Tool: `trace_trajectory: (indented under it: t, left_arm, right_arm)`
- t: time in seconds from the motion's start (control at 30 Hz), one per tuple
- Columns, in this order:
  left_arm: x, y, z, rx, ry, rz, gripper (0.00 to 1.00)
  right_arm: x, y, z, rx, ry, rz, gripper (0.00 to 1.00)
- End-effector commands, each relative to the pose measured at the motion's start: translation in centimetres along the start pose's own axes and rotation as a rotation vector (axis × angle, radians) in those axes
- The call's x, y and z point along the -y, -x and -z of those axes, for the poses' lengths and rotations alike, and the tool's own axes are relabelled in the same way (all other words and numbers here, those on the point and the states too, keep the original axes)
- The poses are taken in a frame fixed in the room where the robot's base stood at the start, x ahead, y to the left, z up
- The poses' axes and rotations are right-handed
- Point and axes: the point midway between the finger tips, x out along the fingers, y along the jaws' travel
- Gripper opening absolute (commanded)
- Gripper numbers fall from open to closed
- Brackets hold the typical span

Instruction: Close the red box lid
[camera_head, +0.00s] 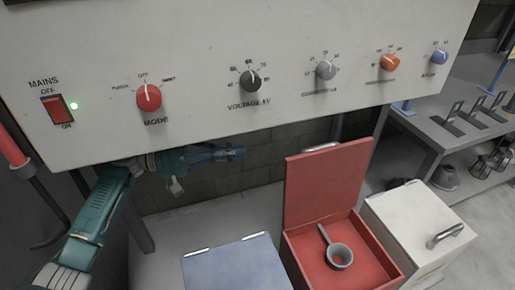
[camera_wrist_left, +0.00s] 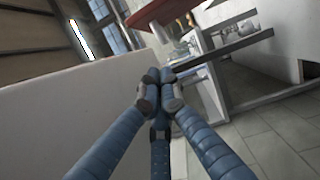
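The red box (camera_head: 383,274) stands on the bench at the lower right of the head view. Its red lid (camera_head: 325,185) stands up, open, at the box's back left. A small grey cup with a handle (camera_head: 340,257) lies inside the box. My left gripper (camera_head: 238,152) is under the control panel, left of the lid and apart from it. In the left wrist view its fingers (camera_wrist_left: 160,88) come together at the tips with nothing visible between them, so it looks shut. A red thing (camera_wrist_left: 160,12) lies beyond the fingers there, partly cut off. My right gripper is out of view.
The control panel (camera_head: 200,110) with knobs hangs over the bench and my left arm. A blue-grey box (camera_head: 235,265) is left of the red box, and a white box with a handle (camera_head: 415,225) is right of it. Metal shelving (camera_head: 450,135) stands at the far right.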

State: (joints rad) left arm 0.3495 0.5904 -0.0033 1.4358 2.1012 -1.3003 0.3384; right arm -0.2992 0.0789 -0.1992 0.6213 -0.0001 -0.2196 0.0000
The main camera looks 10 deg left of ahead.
Motion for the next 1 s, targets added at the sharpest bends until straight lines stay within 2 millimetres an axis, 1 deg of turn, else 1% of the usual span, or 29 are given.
trace_trajectory:
  t: [0.17, 0.2, 0.4, 0.47, 0.5, 0.6, 0.7, 0.83, 1.0]
  left_arm:
    - [-0.4, -3.1, -0.2, 0.004, 0.001, -0.001, 0.0]
    - [-0.5, -4.0, -0.1, 0.003, 0.002, -0.002, 0.0]
    - [-0.5, -8.4, -0.1, 0.004, 0.001, -0.002, 0.0]
    - [-0.4, -9.5, -0.1, 0.003, 0.001, -0.001, 0.0]
    - [-0.4, -9.6, -0.9, 0.003, 0.002, 0.002, 0.0]
    - [-0.3, -9.8, -2.4, 0.002, 0.002, 0.002, 0.0]
    - [-0.2, -10.1, -3.3, 0.001, 0.001, 0.002, 0.0]
    - [-0.1, -10.2, -3.9, 0.001, 0.0, 0.001, 0.0]
    - [0.0, -10.2, -4.0, 0.001, 0.0, 0.001, 0.0]
  right_arm:
    - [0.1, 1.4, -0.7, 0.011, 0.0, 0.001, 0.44]
    - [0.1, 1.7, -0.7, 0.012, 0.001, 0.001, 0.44]
    - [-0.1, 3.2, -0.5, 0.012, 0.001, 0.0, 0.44]
    - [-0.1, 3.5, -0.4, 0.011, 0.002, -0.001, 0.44]
    - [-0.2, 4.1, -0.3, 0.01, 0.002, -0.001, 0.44]
    - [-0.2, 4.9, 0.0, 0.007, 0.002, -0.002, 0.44]
    - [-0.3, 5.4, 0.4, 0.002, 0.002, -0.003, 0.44]
    - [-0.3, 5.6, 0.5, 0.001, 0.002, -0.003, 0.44]
    - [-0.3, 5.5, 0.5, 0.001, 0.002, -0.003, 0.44]
